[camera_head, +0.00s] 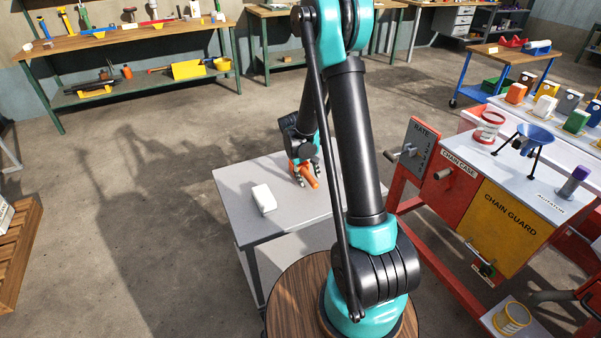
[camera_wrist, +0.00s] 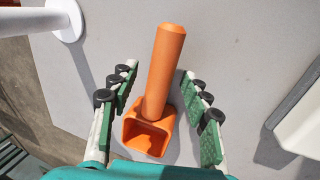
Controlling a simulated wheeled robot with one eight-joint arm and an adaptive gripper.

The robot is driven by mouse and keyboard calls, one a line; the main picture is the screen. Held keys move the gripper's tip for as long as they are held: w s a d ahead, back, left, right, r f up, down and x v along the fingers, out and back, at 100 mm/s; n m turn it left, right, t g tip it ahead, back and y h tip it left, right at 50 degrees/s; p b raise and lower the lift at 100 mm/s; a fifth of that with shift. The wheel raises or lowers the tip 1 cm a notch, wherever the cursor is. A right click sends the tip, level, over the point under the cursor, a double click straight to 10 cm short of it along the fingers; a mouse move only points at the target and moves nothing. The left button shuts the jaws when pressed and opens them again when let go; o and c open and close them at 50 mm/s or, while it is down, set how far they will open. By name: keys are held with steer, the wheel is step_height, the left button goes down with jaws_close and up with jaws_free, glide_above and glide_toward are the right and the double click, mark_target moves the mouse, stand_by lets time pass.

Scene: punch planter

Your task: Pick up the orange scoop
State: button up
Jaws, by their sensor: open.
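The orange scoop (camera_wrist: 163,80) lies on the grey table (camera_wrist: 225,40) in the wrist view, its handle pointing away and its square hollow end nearest me. My gripper (camera_wrist: 160,95) is open, with one green-padded finger on each side of the scoop and a gap on both sides. In the head view the orange scoop (camera_head: 311,181) shows partly, below my gripper (camera_head: 301,178) at the table's far side. Part of the scoop is hidden there by the gripper.
A white block-like object (camera_head: 263,198) stands on the table left of my gripper. A red and yellow machine (camera_head: 507,225) marked chain guard stands to the right. The table's front part is clear. A workbench (camera_head: 130,40) with tools is far behind.

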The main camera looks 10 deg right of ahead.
steer(key=shift+d+f, duration=0.2)
steer(key=shift+f, duration=0.35)
steer(key=shift+c, duration=0.3)
jaws_close()
